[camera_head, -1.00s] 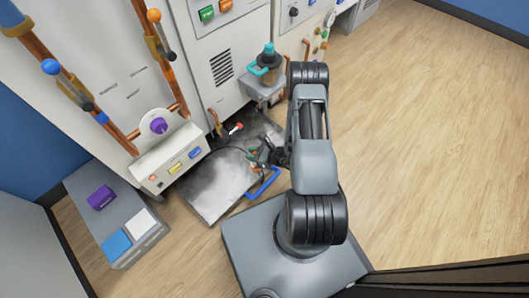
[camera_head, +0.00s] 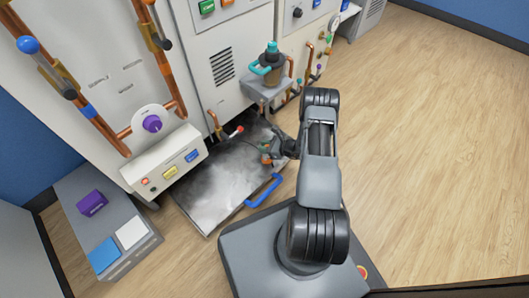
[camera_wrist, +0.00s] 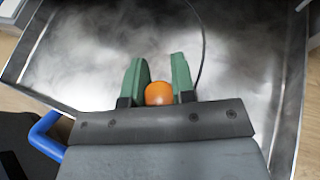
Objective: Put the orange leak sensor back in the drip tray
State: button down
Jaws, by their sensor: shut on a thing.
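The orange leak sensor (camera_wrist: 159,93) sits between the two green fingers of my gripper (camera_wrist: 157,82), which is shut on it. In the head view the gripper (camera_head: 268,154) is over the right part of the drip tray (camera_head: 212,190), with a small orange patch of the sensor (camera_head: 265,158) showing. The tray is a shallow metal pan with a misty grey floor; it fills most of the wrist view (camera_wrist: 75,60). I cannot tell whether the sensor touches the tray floor. A thin dark cable (camera_wrist: 203,45) runs across the tray.
The tray's blue handle (camera_head: 264,190) is at its front right. A valve with a red tip (camera_head: 236,131) and a shelf with a teal-topped jug (camera_head: 268,66) are behind. A grey box (camera_head: 125,234) with a purple block stands left. Wooden floor at right is clear.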

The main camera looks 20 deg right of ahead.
aim_at(264, 156)
jog(key=shift+f+b, duration=0.45)
jog(key=shift+f, duration=1.05)
jog(key=shift+f, duration=0.1)
jog(key=c, duration=0.9)
grip_release()
jog(key=shift+c, duration=0.2)
